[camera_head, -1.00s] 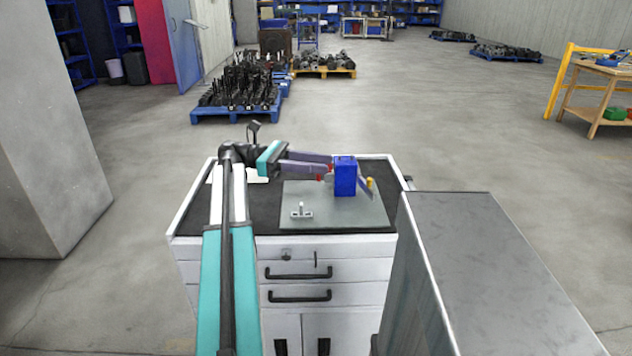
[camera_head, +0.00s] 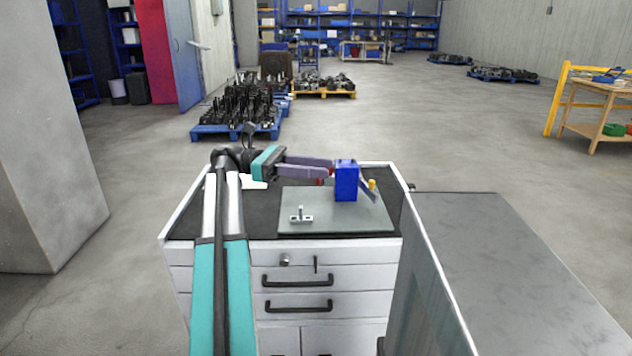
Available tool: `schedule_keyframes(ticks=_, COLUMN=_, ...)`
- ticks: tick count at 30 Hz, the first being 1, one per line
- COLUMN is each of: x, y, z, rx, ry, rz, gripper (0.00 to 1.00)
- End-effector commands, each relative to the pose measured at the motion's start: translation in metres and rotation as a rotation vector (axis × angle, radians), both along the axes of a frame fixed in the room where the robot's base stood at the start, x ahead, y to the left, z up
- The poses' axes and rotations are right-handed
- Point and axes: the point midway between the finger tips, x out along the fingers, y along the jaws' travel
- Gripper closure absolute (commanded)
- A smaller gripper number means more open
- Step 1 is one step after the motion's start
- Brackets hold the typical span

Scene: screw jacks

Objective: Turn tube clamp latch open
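A blue block (camera_head: 346,182), which looks like the tube clamp's body, stands upright on a grey-green plate (camera_head: 335,220) on the cabinet top. A slanted purple-grey bar (camera_head: 367,188) and a yellow knob (camera_head: 372,184) show at its right side. I cannot make out the latch clearly. My gripper (camera_head: 325,168), with purple fingers and red tips, reaches in from the left to the block's left face. The fingers overlap in this view, and I cannot tell whether they are apart or closed on a part there.
A small metal bracket with an upright pin (camera_head: 301,216) stands on the plate's front left. The cabinet (camera_head: 325,252) has raised white edges around a dark top. A grey box-like surface (camera_head: 500,260) stands close at the right. Loaded pallets (camera_head: 235,130) lie far behind on open floor.

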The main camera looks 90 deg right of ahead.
Motion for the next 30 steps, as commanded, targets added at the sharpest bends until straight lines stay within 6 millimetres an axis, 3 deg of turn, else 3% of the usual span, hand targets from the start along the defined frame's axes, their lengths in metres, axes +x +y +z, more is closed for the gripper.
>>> schedule_keyframes(ticks=30, x=0.001, y=0.037, z=0.001, rx=0.0, ry=-0.001, rz=-0.001, gripper=0.65)
